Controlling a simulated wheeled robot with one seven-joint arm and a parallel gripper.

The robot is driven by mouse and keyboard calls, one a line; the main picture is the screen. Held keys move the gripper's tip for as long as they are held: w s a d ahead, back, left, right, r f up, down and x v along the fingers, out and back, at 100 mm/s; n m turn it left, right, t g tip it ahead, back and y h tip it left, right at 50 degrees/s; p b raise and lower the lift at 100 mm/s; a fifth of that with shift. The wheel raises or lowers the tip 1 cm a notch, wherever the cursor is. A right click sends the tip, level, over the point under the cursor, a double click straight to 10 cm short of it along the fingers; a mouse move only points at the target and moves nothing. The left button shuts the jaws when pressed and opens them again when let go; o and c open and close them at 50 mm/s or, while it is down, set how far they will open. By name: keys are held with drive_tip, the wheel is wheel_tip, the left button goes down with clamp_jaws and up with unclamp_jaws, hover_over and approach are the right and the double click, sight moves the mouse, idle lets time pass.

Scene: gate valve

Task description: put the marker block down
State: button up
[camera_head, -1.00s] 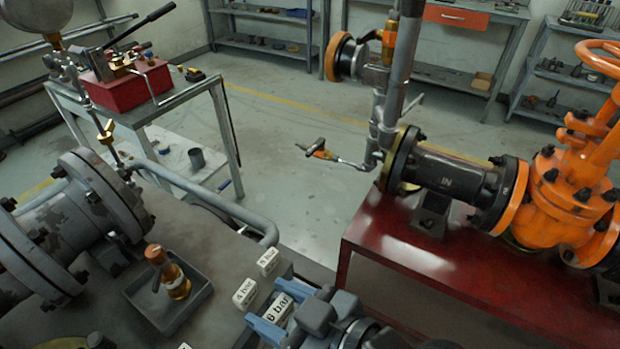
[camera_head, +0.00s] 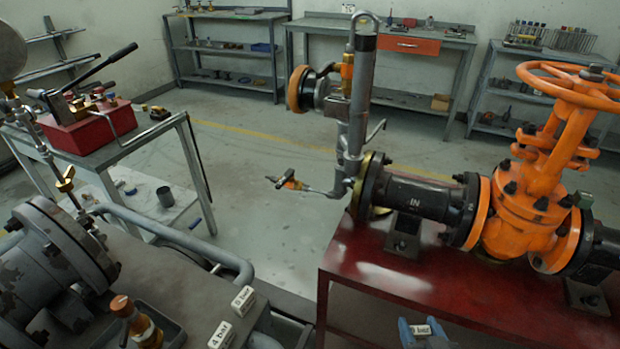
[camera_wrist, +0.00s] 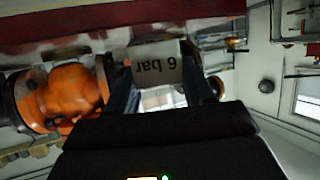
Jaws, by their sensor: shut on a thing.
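The marker block is white and lettered "6 bar"; it shows upside down between my fingers in the wrist view (camera_wrist: 157,66). My gripper (camera_wrist: 160,84) is shut on it. In the head view, the blue fingers of my gripper (camera_head: 424,335) are at the bottom edge, with the block's labelled face (camera_head: 420,330) between them, partly cut off. They appear in front of the red bench (camera_head: 420,287); I cannot tell the height. Two other white blocks, one lettered "4 bar" (camera_head: 221,335) and another "bar" block (camera_head: 243,299), stand on the grey bench at left.
On the red bench stand a black flanged pipe (camera_head: 418,198) marked "IN" and an orange gate valve (camera_head: 525,210) with a handwheel. The bench's front right strip looks clear.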

drive_tip(key=s+a+r+n+g+y, duration=0.35)
drive_tip(key=a+r, duration=0.25)
drive_tip(key=a, duration=0.4)
drive_tip(key=s+a+r+n+g+y, duration=0.2)
drive_tip(key=s+a+r+n+y, duration=0.25)
drive_tip(key=a+r, duration=0.35)
drive_tip(key=s+a+r+n+g+y, duration=0.3)
drive_tip(key=a+r+n+y, duration=0.2)
drive_tip(key=a, duration=0.6)
drive_tip(key=shift+n+h, duration=0.3)
drive_tip(key=a+f, duration=0.2)
drive_tip(key=a, duration=0.1)
drive_tip(key=a+f, duration=0.2)
drive_tip(key=a, duration=0.2)
drive_tip(key=a+f+p, duration=0.1)
drive_tip(key=a+f, duration=0.1)
drive_tip(key=a, duration=0.1)
drive_tip(key=shift+a+f, duration=0.15)
drive_tip(key=shift+a, duration=0.25)
drive_tip(key=shift+a+f, duration=0.2)
drive_tip(key=shift+f, duration=2)
